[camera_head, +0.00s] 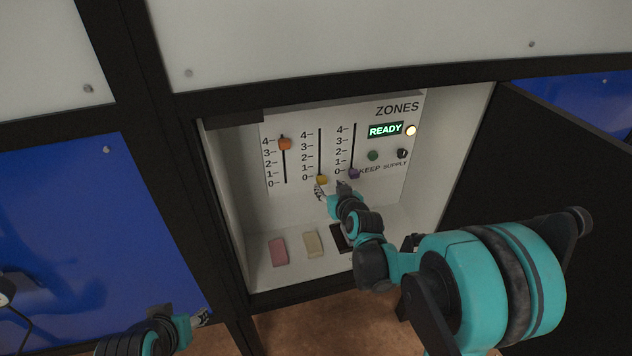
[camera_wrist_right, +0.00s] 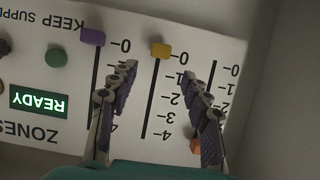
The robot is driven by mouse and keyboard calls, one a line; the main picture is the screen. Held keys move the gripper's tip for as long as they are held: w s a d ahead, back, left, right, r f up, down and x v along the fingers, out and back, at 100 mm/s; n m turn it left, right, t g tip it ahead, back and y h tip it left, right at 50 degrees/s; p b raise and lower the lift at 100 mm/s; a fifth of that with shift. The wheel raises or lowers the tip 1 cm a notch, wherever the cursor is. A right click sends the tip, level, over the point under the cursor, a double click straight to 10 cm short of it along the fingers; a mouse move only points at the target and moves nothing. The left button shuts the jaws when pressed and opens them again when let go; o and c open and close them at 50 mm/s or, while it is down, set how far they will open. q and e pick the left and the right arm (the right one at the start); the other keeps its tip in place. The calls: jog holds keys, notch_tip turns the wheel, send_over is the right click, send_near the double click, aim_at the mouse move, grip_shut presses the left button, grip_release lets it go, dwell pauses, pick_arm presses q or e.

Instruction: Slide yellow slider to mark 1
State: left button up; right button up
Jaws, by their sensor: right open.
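The yellow slider (camera_head: 321,180) sits at the bottom of the middle slot on the white ZONES panel, level with mark 0. It also shows in the right wrist view (camera_wrist_right: 161,50), where the picture is upside down. My right gripper (camera_head: 331,188) is open and empty just in front of it. In the right wrist view its fingers (camera_wrist_right: 159,78) stand apart on either side of the middle slot, with the slider just beyond the fingertips and not held. My left gripper (camera_head: 203,317) is at the lower left, away from the panel; its jaws are too small to read.
The orange slider (camera_head: 285,143) is near mark 4 and the purple slider (camera_head: 354,173) near mark 0. A pink block (camera_head: 278,252) and cream block (camera_head: 313,244) lie on the cabinet floor.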

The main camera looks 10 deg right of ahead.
aim_at(322, 179)
jog(key=b+x, duration=0.2)
jog(key=x, duration=0.5)
jog(key=shift+w+f, duration=0.1)
jog(key=shift+w, duration=0.2)
